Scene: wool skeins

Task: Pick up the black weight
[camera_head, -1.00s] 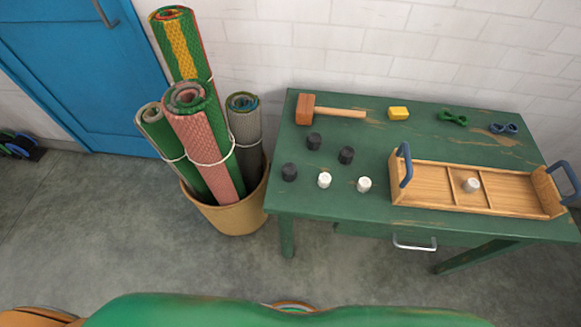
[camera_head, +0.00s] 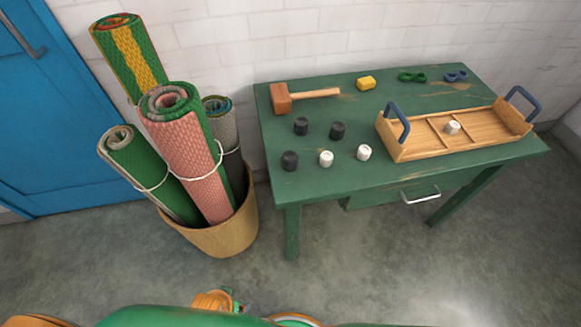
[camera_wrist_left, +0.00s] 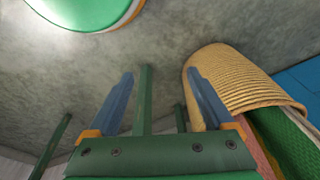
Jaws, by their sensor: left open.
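Three black weights stand upright on the green table (camera_head: 400,178): one at the back left (camera_head: 301,126), one to its right (camera_head: 337,130) and one nearer the front left edge (camera_head: 289,161). My left gripper (camera_wrist_left: 160,75) shows in the left wrist view with its two blue fingers apart and nothing between them. That view shows floor, table legs and the basket, but no weight. My right gripper is not in view.
Two white weights (camera_head: 326,158) (camera_head: 364,153) stand beside the black ones. A wooden tray (camera_head: 408,150) holds another white weight (camera_head: 452,127). A basket (camera_head: 222,240) of rolled mats stands left of the table.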

